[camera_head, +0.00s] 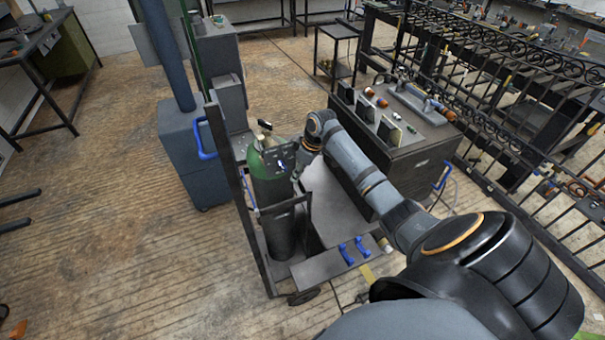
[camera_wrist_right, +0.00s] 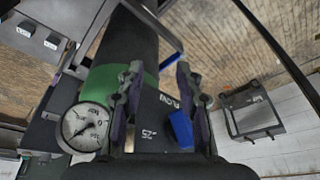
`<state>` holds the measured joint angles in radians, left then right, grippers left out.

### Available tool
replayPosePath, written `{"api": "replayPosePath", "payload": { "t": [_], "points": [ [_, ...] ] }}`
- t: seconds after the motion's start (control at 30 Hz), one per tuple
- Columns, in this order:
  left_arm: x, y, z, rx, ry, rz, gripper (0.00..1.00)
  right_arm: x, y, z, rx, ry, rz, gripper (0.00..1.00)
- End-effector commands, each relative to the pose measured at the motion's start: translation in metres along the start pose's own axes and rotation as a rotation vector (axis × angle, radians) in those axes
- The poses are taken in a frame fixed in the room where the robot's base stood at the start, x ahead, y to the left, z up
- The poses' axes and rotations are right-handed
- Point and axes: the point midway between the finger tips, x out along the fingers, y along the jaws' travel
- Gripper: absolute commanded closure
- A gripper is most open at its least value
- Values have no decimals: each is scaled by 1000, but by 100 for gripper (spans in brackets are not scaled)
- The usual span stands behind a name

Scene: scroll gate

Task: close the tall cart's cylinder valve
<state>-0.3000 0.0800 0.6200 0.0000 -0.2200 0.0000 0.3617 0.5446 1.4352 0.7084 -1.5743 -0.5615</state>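The tall cart (camera_head: 238,190) stands upright in the middle of the head view. It holds a dark gas cylinder (camera_head: 280,232) with a green top, whose green band (camera_wrist_right: 102,84) also shows in the right wrist view. A dark lettered plate (camera_wrist_right: 152,112) with a small blue lever (camera_wrist_right: 181,130) lies in front of the cylinder; the lever looks like the valve handle. My right gripper (camera_head: 298,168) is at the cylinder's top. In the wrist view its fingers (camera_wrist_right: 160,80) are apart, with the plate between them and the lever near the right finger. Contact is unclear. My left gripper is out of view.
A round pressure gauge (camera_wrist_right: 87,127) sits left of the fingers in the wrist view. A dark cabinet (camera_head: 400,160) with tools stands right of the cart. A blue-grey machine (camera_head: 190,150) stands behind left. Black ironwork (camera_head: 500,90) fills the right.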

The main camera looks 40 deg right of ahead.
Motion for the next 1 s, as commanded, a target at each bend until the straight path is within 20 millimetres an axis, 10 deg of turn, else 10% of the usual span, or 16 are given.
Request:
{"api": "replayPosePath", "payload": {
  "t": [0.4,1.0],
  "points": [
    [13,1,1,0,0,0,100,77,-22,42,103,-36,41,65],
    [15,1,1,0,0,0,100,93,-35,53,122,-45,53,65]
  ]
}}
